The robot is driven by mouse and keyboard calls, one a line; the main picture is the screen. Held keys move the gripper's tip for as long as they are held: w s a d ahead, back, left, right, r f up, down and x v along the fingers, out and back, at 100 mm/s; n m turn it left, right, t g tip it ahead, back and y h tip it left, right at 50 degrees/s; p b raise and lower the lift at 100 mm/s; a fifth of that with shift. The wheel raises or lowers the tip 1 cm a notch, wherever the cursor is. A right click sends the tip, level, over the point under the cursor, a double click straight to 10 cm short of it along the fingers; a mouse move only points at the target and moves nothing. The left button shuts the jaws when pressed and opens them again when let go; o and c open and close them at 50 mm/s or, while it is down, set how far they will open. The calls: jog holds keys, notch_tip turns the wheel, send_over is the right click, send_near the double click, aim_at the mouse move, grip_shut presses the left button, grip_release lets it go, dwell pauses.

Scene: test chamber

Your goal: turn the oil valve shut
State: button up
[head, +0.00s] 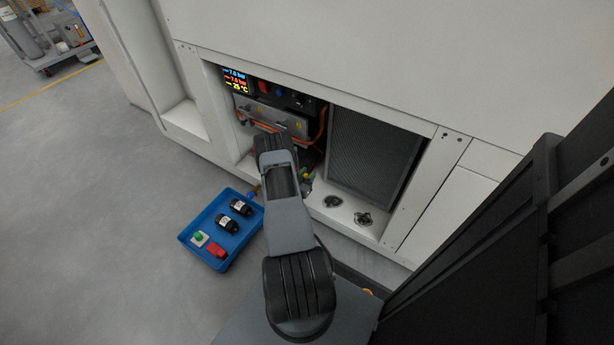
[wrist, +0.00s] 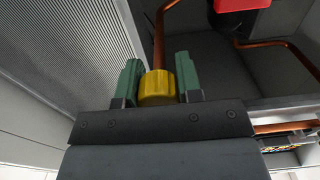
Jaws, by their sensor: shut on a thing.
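A yellow valve knob (wrist: 159,87) with a ribbed rim sits between the two green fingers of my gripper (wrist: 158,78) in the wrist view. The fingers are shut on it, one at each side. No label on the knob shows, and its lower part is hidden behind the gripper body. In the head view my gripper (head: 307,175) is inside the low opening of the white cabinet (head: 400,70), mostly hidden behind my arm. A bit of yellow shows there beside green.
A dark mesh panel (head: 372,148) stands right of my gripper. Copper pipes (wrist: 160,35) and a red part (wrist: 240,4) are close by. A display (head: 235,80) is at the upper left of the opening. A blue tray (head: 226,262) with several parts lies on the floor.

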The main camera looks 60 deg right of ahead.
jog(key=m+b, duration=0.1)
jog(key=m, duration=0.3)
jog(key=shift+f, duration=0.1)
jog(key=shift+s+d+m+b, duration=0.1)
jog(key=shift+m+b, duration=0.75)
jog(key=shift+m, duration=1.65)
jog(key=o, duration=0.9)
jog(key=shift+o, duration=0.2)
jog(key=shift+a, duration=0.2)
jog(key=a+p, duration=0.3)
jog(key=a, duration=1)
jog(key=shift+a+p, duration=0.3)
jog(key=shift+p, duration=0.05)
